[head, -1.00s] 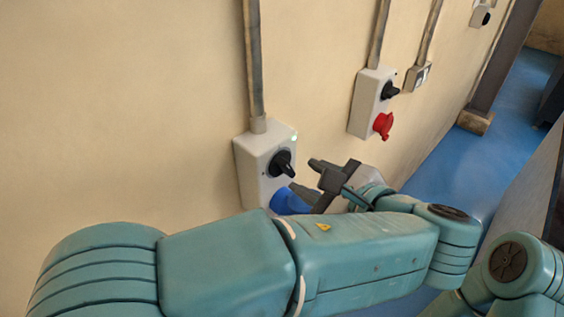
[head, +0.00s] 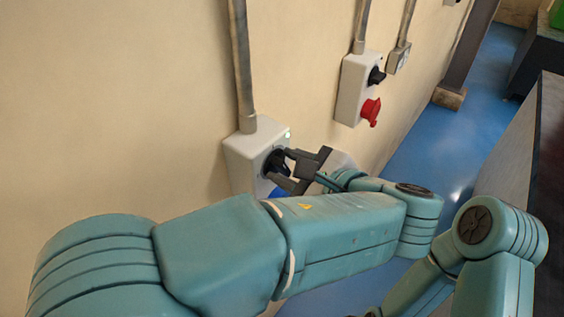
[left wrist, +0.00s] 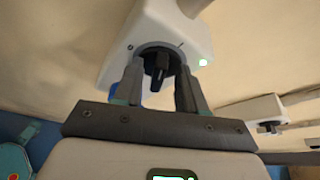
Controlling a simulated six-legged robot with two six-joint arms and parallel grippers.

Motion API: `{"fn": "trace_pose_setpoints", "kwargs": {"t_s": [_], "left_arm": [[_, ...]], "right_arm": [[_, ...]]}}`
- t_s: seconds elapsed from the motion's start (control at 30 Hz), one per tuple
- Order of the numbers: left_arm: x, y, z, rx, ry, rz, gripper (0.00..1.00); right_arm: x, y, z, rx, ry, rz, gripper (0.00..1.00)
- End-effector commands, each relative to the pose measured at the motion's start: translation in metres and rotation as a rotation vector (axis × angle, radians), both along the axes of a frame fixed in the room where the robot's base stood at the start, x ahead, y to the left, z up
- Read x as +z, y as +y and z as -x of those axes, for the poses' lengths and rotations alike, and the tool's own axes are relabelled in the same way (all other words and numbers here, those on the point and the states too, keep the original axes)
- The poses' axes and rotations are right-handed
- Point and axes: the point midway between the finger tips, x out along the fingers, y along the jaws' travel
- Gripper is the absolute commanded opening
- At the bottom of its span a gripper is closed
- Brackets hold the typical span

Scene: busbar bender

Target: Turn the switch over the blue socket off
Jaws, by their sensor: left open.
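A black rotary switch (head: 275,163) sits on the white box (head: 240,160) on the wall; a small green light shows at the box's upper corner. The blue socket (head: 277,192) below the switch is mostly hidden by my gripper and arm. My left gripper (head: 288,169) is open with its fingertips at the switch. In the left wrist view the black switch handle (left wrist: 158,68) lies between the two fingers (left wrist: 158,88), with gaps showing beside it. I cannot tell whether a finger touches it. My right gripper is not in view.
Another white box (head: 352,88) with a black switch and a red socket (head: 371,111) is further along the wall. A grey conduit (head: 240,65) runs up from the near box. Blue floor (head: 425,150) is open to the right, beside a dark bench (head: 540,150).

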Motion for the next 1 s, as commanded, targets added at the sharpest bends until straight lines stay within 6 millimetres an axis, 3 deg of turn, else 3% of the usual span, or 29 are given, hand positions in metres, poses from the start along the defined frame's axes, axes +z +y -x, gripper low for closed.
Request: {"fn": "trace_pose_setpoints", "kwargs": {"t_s": [0.37, 0.5, 0.77, 1.0], "left_arm": [[-0.001, -0.003, 0.001, -0.001, -0.001, 0.0, 0.4], [-0.001, -0.002, 0.001, -0.001, -0.001, 0.0, 0.0], [-0.001, -0.001, 0.001, -0.001, -0.006, 0.004, 0.0], [-0.005, 0.001, 0.001, -0.001, -0.07, 0.05, 0.0]], "right_arm": [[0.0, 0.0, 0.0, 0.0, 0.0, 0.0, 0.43], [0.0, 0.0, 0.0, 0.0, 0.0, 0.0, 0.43], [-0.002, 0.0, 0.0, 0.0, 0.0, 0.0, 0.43], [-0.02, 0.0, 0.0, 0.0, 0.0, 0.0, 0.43]]}}
